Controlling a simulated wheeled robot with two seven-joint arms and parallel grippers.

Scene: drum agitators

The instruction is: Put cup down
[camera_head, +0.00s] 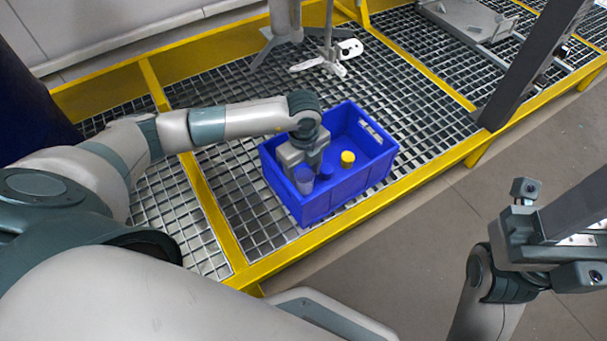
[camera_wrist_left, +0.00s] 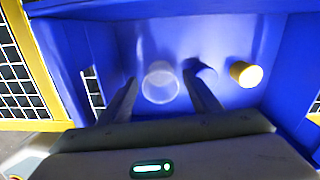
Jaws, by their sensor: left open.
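A clear, see-through cup (camera_head: 304,181) is inside the blue crate (camera_head: 345,195), near its left end. In the left wrist view the cup (camera_wrist_left: 160,83) shows as a pale round rim between my two fingers, with a gap on each side. My left gripper (camera_head: 308,166) reaches down into the crate and is open around the cup; its fingers (camera_wrist_left: 160,77) are spread. The cup looks upright; its base is hard to make out. My right gripper (camera_head: 555,240) is at the lower right, away from the crate; its fingers are not clear.
The crate is on a metal grating (camera_head: 235,190) with a yellow frame (camera_head: 310,243). A drum agitator (camera_head: 328,55) stands behind. The crate's back right has free room.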

